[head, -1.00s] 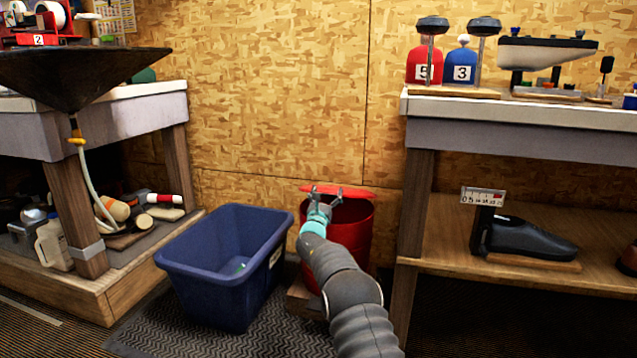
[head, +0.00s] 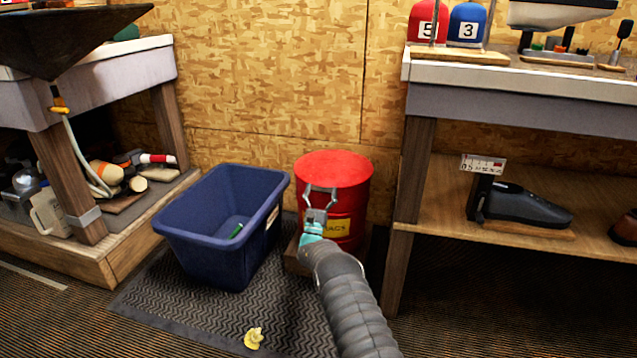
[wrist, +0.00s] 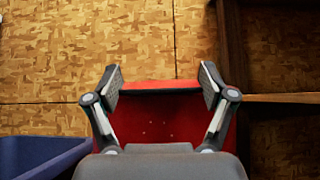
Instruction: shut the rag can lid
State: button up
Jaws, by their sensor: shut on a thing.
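The red rag can (head: 350,215) stands against the wall, with part of a yellow "RAGS" label showing on its front. Its round red lid (head: 335,167) lies flat across the top, with no gap that I can see. My gripper (head: 321,189) is at the lid's front edge, its two fingers set apart and shut on the lid. In the wrist view, the fingertips (wrist: 160,80) stand on either side of a red surface (wrist: 155,120) of the can or lid. The exact contact at the fingertips is too small to tell.
A blue tub (head: 215,240) stands just left of the can on a dark ribbed mat (head: 200,308). A yellow crumpled thing (head: 253,338) lies on the mat's front. A workbench (head: 520,105) with a lower shelf stands close on the right, another bench (head: 120,80) on the left.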

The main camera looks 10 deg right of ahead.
jog(key=shift+s+d+f, duration=0.1)
jog(key=shift+d+f, duration=0.1)
jog(key=shift+f, duration=0.3)
jog(key=shift+d+f, duration=0.15)
jog(key=shift+f, duration=0.3)
jog(key=o, duration=1.5)
jog(key=shift+f, duration=0.1)
jog(key=shift+o, duration=0.2)
jog(key=shift+a+r, duration=0.25)
jog(key=v, duration=1.2)
jog(key=shift+f, duration=0.1)
